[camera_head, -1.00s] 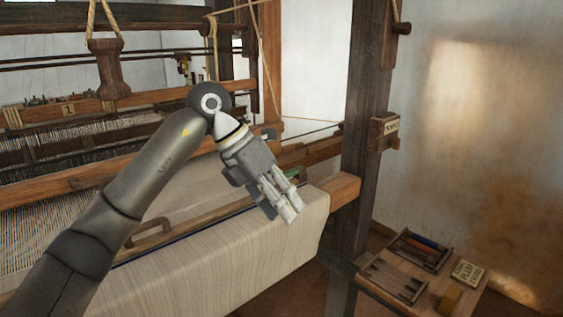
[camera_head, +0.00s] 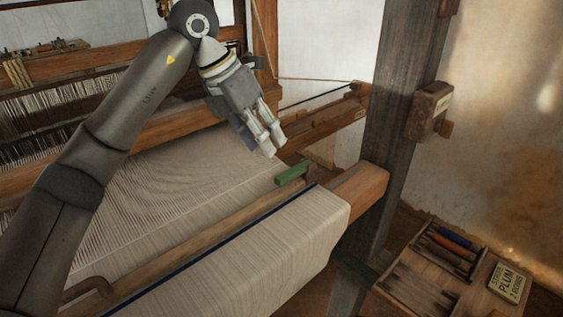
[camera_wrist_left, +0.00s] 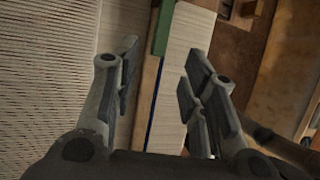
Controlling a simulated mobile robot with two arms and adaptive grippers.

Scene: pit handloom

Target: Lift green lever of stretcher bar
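The green lever (camera_head: 293,172) is a small green block at the right end of the wooden stretcher bar (camera_head: 195,238), which lies across the cream cloth. My left gripper (camera_head: 273,146) hangs above and slightly behind the lever in the head view, apart from it. In the left wrist view my left gripper (camera_wrist_left: 155,85) has its fingers spread with nothing between them but the view of the bar and cloth below. The green lever (camera_wrist_left: 164,28) shows there beyond the fingertips, near the top middle. My right gripper is in neither view.
The cloth beam's wooden end (camera_head: 358,192) juts toward the post.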

